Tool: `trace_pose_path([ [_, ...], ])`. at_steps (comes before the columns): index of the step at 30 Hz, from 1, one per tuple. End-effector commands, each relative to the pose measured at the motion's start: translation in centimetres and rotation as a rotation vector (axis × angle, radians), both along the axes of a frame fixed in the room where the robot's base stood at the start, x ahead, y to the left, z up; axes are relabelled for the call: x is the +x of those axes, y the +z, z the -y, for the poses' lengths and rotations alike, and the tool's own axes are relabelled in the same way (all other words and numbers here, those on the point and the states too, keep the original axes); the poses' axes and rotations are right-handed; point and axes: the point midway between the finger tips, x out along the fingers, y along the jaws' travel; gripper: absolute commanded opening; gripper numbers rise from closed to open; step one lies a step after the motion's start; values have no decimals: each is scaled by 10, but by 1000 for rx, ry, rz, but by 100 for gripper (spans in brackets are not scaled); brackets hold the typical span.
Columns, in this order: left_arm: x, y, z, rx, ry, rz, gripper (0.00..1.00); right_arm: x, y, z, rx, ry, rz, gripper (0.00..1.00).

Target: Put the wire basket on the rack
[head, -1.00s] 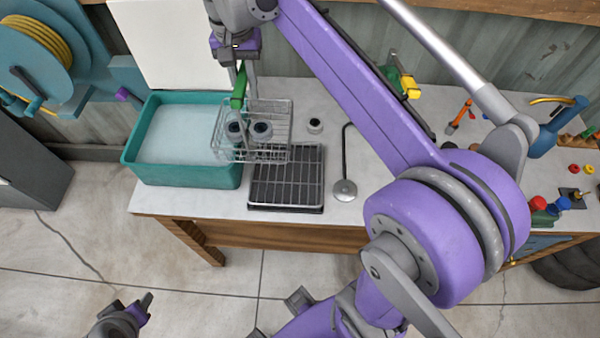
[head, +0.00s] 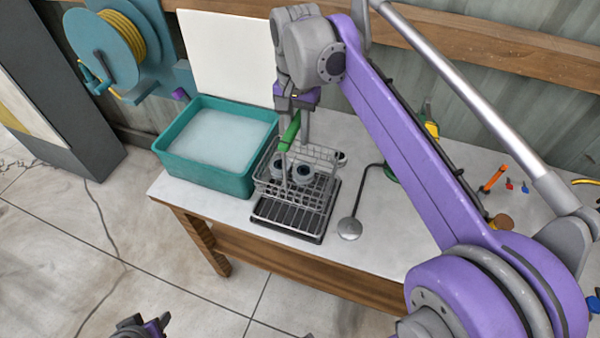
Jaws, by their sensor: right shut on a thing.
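The wire basket (head: 268,183) is silver mesh with a green handle (head: 289,132) and holds dark-topped round parts (head: 303,173). My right gripper (head: 293,125) is shut on the green handle. The basket is over the back part of the rack (head: 285,219), a dark tray with pale wire bars on the bench. The rack's front part shows; the basket hides its back. I cannot tell whether the basket touches the rack. My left gripper (head: 147,328) is at the bottom edge, cut off and far from the bench; its fingers are unclear.
A teal tub (head: 203,180) of pale liquid stands left of the rack. A black curved rod with a round silver end (head: 349,228) lies close to the right. A white board (head: 228,55) stands behind.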

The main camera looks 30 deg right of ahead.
Motion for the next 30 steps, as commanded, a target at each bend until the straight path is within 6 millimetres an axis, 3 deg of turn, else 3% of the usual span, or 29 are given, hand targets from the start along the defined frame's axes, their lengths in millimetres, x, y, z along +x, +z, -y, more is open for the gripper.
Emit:
trace_pose_path([
  [3,-1,-3,0,0,0,-2,50,0,-22,0,0,0,0,0],
  [15,-2,-7,0,0,0,-4,50,0,-68,0,0,1,0,0],
  [28,-3,-9,0,0,0,-5,50,0,-75,0,0,1,0,0],
  [29,-3,-9,0,0,0,-5,50,0,-76,0,0,1,0,26],
  [30,-3,-8,0,0,0,-5,50,0,-75,0,0,1,0,33],
])
